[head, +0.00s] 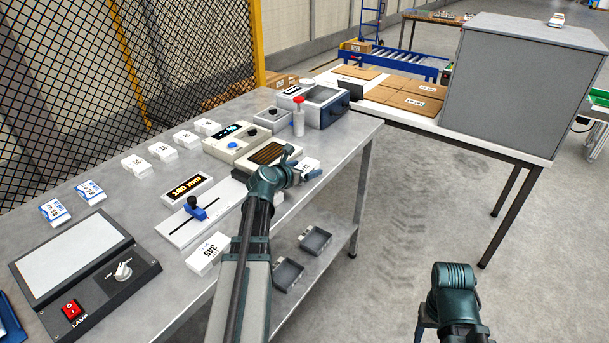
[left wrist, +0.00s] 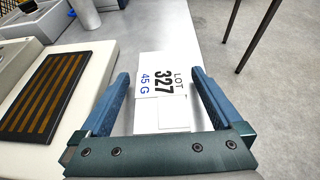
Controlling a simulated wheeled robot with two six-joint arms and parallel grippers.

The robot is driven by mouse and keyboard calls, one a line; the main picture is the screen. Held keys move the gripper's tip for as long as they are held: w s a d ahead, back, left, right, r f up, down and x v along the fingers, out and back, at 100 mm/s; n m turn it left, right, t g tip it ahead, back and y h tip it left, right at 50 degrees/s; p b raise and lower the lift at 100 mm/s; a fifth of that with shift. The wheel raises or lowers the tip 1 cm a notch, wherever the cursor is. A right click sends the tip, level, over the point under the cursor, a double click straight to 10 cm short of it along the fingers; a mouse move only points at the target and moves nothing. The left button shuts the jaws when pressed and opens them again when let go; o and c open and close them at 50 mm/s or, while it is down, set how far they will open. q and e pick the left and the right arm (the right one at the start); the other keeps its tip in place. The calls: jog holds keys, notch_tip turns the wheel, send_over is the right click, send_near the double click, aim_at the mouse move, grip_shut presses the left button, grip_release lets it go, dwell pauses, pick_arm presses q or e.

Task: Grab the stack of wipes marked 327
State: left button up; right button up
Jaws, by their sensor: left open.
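The stack of wipes marked 327 (left wrist: 160,88) is a white block with "LOT 327 45 G" on top, on the grey metal bench. In the left wrist view it lies between the two blue fingers of my left gripper (left wrist: 160,76). The fingers are open, with a gap showing on each side of it. In the head view the stack (head: 311,163) is partly hidden by my left gripper (head: 302,170), near the bench's right edge. My right arm shows at the lower right of the head view; its gripper (head: 421,325) is mostly hidden, over the floor.
A slatted dark pad (left wrist: 58,90) on a light device lies left of the stack. A red-topped bottle (head: 298,117) and a grey bin (head: 325,105) stand beyond. Another white stack marked 345 (head: 209,253) lies nearer on the bench. The aisle to the right is clear.

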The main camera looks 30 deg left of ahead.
pick_arm(q)
jog(key=shift+c, duration=0.6)
jog(key=c, duration=1.4)
jog(key=shift+o, duration=0.2)
jog(key=shift+r, duration=0.15)
pick_arm(e)
jog(key=shift+r, duration=0.15)
